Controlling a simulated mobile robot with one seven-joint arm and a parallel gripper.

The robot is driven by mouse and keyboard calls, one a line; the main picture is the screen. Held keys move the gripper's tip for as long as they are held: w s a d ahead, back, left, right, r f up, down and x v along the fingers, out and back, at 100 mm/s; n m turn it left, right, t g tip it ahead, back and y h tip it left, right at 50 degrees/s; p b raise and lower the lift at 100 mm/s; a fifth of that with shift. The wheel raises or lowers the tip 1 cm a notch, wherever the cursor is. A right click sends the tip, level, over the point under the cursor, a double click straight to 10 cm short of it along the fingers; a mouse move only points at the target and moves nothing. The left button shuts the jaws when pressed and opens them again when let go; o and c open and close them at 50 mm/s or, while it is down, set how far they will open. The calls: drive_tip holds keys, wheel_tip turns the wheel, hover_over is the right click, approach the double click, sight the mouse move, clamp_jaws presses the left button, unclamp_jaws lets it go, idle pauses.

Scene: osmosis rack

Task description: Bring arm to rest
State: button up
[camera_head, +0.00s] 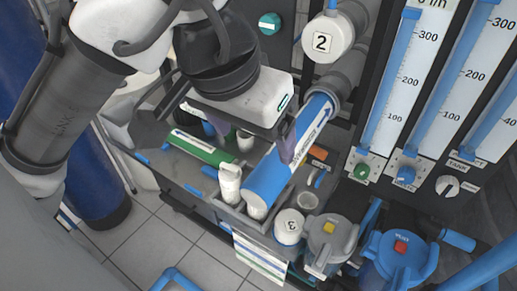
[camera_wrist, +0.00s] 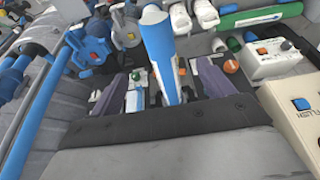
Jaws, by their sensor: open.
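My gripper (camera_head: 255,138) is open, its two purple-grey fingers spread apart above the rack's lower tray. In the wrist view my gripper (camera_wrist: 163,92) also shows its fingers wide apart. A blue cylinder (camera_head: 272,177) with a white label runs slantwise up to a grey fitting, close to the right finger. In the wrist view the blue cylinder (camera_wrist: 161,50) appears between and beyond the fingers. I cannot tell whether a finger touches it. My arm comes in from the upper left of the head view.
Flow gauges (camera_head: 395,90) stand at the right. A white cap marked 2 (camera_head: 325,40) is above the cylinder. A cap marked 3 (camera_head: 289,227) and blue-grey valves (camera_head: 400,255) crowd the lower right. A green cylinder (camera_head: 200,147) lies left. Tiled floor (camera_head: 160,240) is open at lower left.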

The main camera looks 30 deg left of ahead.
drive_tip(key=shift+v, duration=0.85)
